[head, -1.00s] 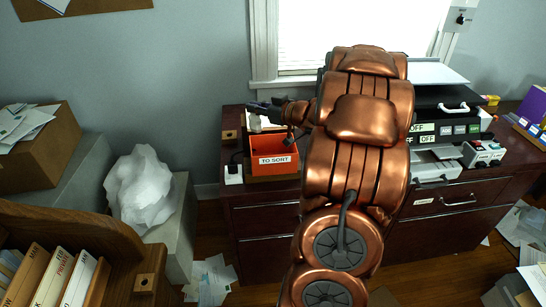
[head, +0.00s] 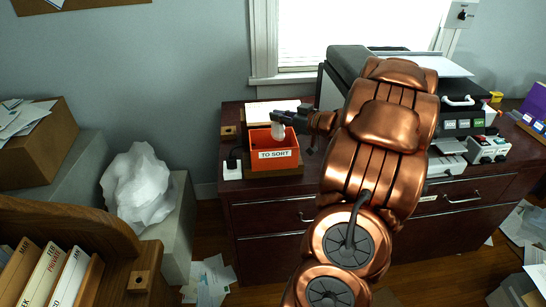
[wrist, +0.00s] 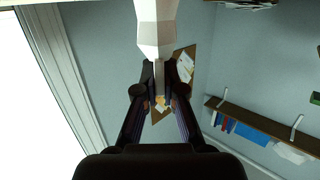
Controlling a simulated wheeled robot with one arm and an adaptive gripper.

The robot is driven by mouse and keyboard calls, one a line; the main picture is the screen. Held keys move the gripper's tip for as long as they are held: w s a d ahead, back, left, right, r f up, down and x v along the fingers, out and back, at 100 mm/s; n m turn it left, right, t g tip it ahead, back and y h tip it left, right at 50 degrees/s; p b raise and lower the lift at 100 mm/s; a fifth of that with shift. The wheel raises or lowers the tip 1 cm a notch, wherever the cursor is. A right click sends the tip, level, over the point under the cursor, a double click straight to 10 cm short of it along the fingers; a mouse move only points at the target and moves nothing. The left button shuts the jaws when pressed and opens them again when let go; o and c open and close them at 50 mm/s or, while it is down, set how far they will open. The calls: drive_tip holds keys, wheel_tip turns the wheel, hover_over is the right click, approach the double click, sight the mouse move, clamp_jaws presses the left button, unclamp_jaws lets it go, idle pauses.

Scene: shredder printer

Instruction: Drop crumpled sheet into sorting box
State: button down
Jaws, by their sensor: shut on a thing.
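A small white crumpled sheet (head: 278,132) hangs from the tips of my gripper (head: 280,116) in the head view. The orange sorting box (head: 255,155), labelled "TO SORT", stands on the left end of the dark red cabinet. The sheet shows against the box's opening; its exact height over the box is hard to tell. In the wrist view the pale faceted sheet (wrist: 157,28) sits between the closed fingertips (wrist: 160,74) of my gripper. The box is not in the wrist view.
A white flat surface (head: 268,112) lies behind the box. A large white crumpled heap (head: 138,185) sits on a grey stand at left. Papers litter the floor.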

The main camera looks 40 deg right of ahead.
drive_tip(key=shift+f+b, duration=0.85)
drive_tip(key=shift+f, duration=0.35)
drive_tip(key=c, duration=1.2)
unclamp_jaws()
drive_tip(key=v, duration=1.2)
drive_tip(key=shift+r, duration=0.1)
